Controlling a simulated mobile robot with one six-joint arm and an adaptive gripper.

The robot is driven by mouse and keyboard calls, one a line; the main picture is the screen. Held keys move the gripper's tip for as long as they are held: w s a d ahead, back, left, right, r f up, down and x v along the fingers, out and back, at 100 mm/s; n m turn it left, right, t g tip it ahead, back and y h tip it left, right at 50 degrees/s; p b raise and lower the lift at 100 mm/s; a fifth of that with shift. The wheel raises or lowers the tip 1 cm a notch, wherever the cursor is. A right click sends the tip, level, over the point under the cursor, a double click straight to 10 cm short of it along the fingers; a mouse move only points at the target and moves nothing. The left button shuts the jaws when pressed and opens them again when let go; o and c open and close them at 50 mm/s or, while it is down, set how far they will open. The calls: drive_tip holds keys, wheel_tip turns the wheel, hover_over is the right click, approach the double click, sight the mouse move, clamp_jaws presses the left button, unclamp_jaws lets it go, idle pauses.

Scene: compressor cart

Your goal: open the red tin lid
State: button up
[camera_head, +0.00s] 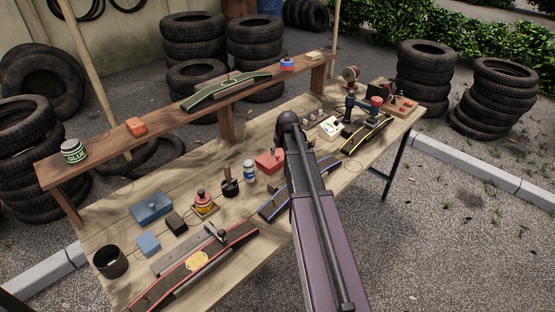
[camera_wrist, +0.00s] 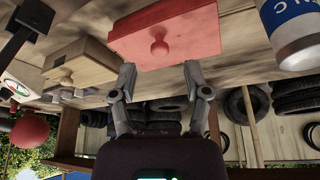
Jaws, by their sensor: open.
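The red tin (camera_head: 270,161) stands on the workbench near its middle, just left of my arm. In the wrist view, upside down, the red tin (camera_wrist: 185,32) shows a round red knob (camera_wrist: 160,47). Its lid looks shut. My gripper (camera_wrist: 159,78) is open and empty, its two fingers apart, pointing at the tin with the knob between their lines. I cannot tell whether a fingertip touches the tin. In the head view the fingertips are hidden behind my wrist.
A white-and-blue jar (camera_head: 249,171) stands close left of the tin, with a dark pot (camera_head: 229,185) beyond it. A blue tin (camera_head: 152,207) sits farther left. A raised shelf (camera_head: 190,116) runs behind. A blue-edged curved piece (camera_head: 280,204) lies in front.

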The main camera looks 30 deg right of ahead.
sight(278, 156)
drive_tip(key=shift+b+x, duration=1.05)
drive_tip(key=shift+x, duration=0.4)
clamp_jaws()
